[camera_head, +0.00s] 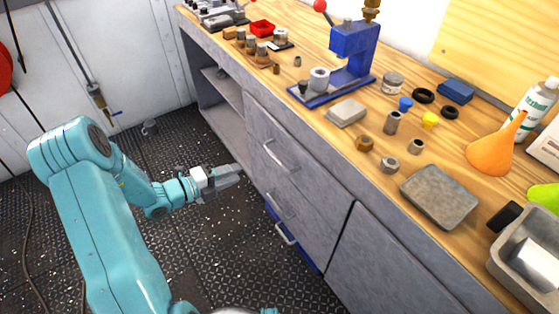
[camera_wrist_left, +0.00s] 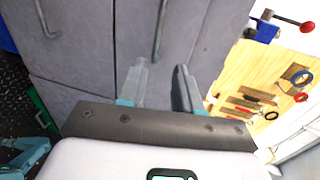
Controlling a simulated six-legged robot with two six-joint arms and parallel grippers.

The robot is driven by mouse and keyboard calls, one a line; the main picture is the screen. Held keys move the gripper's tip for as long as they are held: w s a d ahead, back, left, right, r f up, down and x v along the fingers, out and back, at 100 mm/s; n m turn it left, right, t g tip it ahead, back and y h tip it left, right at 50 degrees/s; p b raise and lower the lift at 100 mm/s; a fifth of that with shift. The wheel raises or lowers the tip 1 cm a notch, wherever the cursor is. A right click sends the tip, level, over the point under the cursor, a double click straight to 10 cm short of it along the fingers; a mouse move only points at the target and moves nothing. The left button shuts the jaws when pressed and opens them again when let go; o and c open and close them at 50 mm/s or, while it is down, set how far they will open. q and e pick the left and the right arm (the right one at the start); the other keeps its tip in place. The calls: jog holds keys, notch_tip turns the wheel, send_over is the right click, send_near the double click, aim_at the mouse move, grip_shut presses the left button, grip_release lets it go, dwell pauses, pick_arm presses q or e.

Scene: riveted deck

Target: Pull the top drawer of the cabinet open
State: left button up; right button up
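The grey metal cabinet (camera_head: 304,185) stands under the wooden worktop. Its top drawer (camera_head: 300,150) looks closed, its front in line with the cabinet face, and carries a metal bar handle (camera_head: 271,156). My left gripper (camera_head: 238,173) is in front of the cabinet, left of that handle and apart from it. In the left wrist view my left gripper (camera_wrist_left: 163,78) is open and empty, fingers towards the drawer front. A handle (camera_wrist_left: 160,30) shows ahead of the gap between the fingers, not between them. My right gripper is not in view.
Lower handles (camera_head: 279,207) sit below, one on a blue drawer (camera_head: 287,235). Open shelves (camera_head: 222,100) are at the cabinet's left. The worktop holds a blue press (camera_head: 350,52), an orange funnel (camera_head: 489,152) and a grey block (camera_head: 439,196).

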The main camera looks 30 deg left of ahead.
aim_at(277, 159)
pick_arm(q)
jog(key=b+x, duration=0.1)
jog(key=x, duration=1.5)
jog(key=shift+a+f+b, duration=0.1)
jog(key=shift+b, duration=0.2)
grip_shut()
